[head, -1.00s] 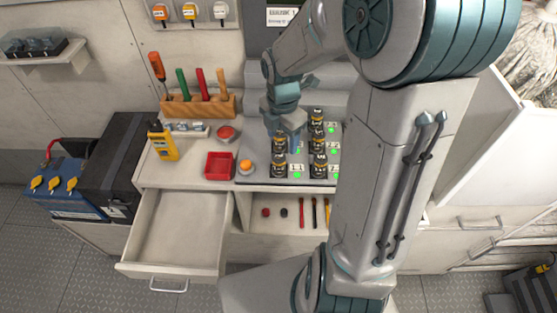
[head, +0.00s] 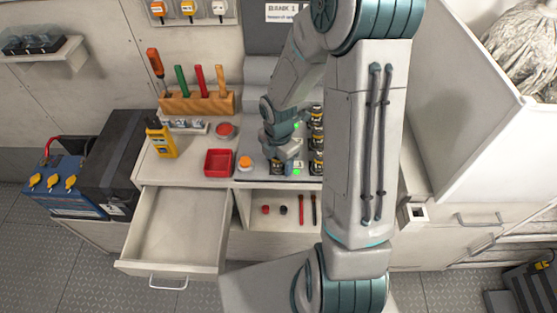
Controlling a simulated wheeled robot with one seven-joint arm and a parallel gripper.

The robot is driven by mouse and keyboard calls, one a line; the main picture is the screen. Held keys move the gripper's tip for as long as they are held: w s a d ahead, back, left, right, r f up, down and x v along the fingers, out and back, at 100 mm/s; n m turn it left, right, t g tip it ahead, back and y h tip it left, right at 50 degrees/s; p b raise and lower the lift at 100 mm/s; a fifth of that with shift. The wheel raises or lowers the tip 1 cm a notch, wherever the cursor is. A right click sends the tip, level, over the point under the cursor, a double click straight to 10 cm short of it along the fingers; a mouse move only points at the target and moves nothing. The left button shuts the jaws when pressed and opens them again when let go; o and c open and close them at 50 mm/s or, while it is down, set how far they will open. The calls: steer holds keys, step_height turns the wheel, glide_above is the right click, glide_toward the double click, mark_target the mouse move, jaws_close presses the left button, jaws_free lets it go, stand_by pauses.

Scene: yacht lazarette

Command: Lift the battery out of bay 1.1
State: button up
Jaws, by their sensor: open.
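The battery in bay 1.1 (head: 277,168) is a small dark cylinder with a yellowish band, in the front left place of the charging rack (head: 262,180). A green light (head: 296,172) shows beside it. My gripper (head: 283,156) is open and points down right over this battery, hiding its top. I cannot tell whether the fingers are around it or touching it. More batteries (head: 317,140) stand in the right column. My arm hides the right side of the rack and part of the left column.
A yellow meter (head: 161,140) and a wooden tool block (head: 198,103) stand farther left. An open, empty drawer (head: 178,228) juts out below. A shelf under the rack holds small tools (head: 301,209).

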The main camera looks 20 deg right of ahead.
steer(key=shift+f, duration=0.1)
steer(key=shift+c, duration=0.2)
steer(key=c, duration=1.1)
steer(key=shift+c, duration=0.2)
